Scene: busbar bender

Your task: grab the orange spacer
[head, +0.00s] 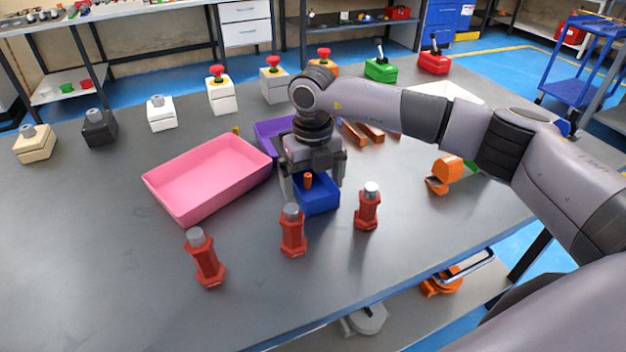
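A small orange upright piece, which looks like the orange spacer (308,180), shows at the blue bin (318,207) near the middle of the table. My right gripper (311,184) points down over the blue bin. Its two fingers are spread wide, one on each side of the orange piece, with a visible gap to it. I cannot tell whether the piece stands on the bin's floor. The gripper body hides the back of the bin. My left gripper is not in view.
A pink tray (207,177) lies left of the gripper, and a purple bin (268,131) is partly hidden behind it. Red posts with grey tops (293,232) stand in front. Copper-coloured bars (354,134) and an orange tool (446,171) lie to the right. The front left tabletop is clear.

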